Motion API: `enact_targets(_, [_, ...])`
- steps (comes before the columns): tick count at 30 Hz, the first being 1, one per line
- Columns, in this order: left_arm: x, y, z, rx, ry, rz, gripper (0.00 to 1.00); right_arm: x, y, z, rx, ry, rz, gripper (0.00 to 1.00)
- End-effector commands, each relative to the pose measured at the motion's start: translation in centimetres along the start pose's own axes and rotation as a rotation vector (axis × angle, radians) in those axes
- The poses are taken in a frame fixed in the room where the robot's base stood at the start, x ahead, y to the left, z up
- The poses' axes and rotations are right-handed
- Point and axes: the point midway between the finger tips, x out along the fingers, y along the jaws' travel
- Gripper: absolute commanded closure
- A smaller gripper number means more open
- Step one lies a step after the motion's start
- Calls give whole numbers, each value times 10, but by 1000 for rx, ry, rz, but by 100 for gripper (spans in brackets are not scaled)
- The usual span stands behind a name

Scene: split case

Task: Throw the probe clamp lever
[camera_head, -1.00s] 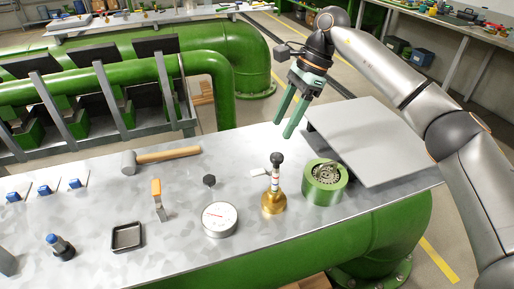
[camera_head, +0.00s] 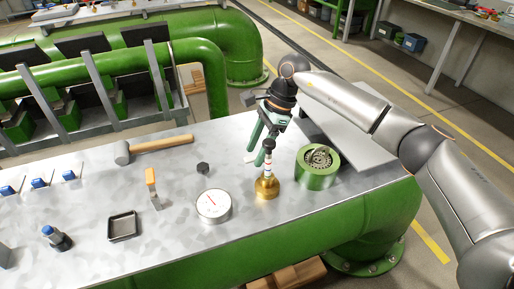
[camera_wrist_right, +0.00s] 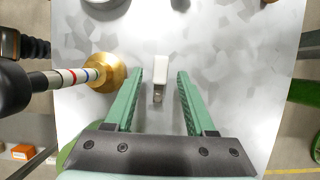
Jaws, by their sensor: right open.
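The probe clamp appears as a brass stand (camera_head: 267,187) with an upright banded stem and black knob (camera_head: 268,144). In the right wrist view the brass base (camera_wrist_right: 108,73) is left of my fingers. A small white-tipped lever (camera_wrist_right: 160,70) lies between the fingers there, apart from both. In the head view its white tip (camera_head: 250,158) is partly hidden by my fingers. My right gripper (camera_head: 257,153) is open, fingers pointing down, just behind the stand. Whether the lever joins the stand is hard to see. My left gripper is not in view.
A green cylinder (camera_head: 317,168) stands right of the stand, near a raised grey plate (camera_head: 345,135). A round dial gauge (camera_head: 213,206) and a small black knob (camera_head: 203,168) are to the left. A mallet (camera_head: 155,146), scraper (camera_head: 152,186) and black tray (camera_head: 122,226) lie further left.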

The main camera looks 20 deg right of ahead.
Motion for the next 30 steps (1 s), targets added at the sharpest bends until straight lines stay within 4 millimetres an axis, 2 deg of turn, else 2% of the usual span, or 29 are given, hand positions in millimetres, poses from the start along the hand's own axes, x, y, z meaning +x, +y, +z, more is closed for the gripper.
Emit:
enact_targets(6, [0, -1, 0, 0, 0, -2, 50, 0, 0, 0, 0, 0, 0, 46])
enact_targets(21, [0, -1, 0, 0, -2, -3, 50, 0, 0, 0, 0, 0, 0, 100])
enact_targets(30, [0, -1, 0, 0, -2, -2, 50, 0, 0, 0, 0, 0, -1, 100])
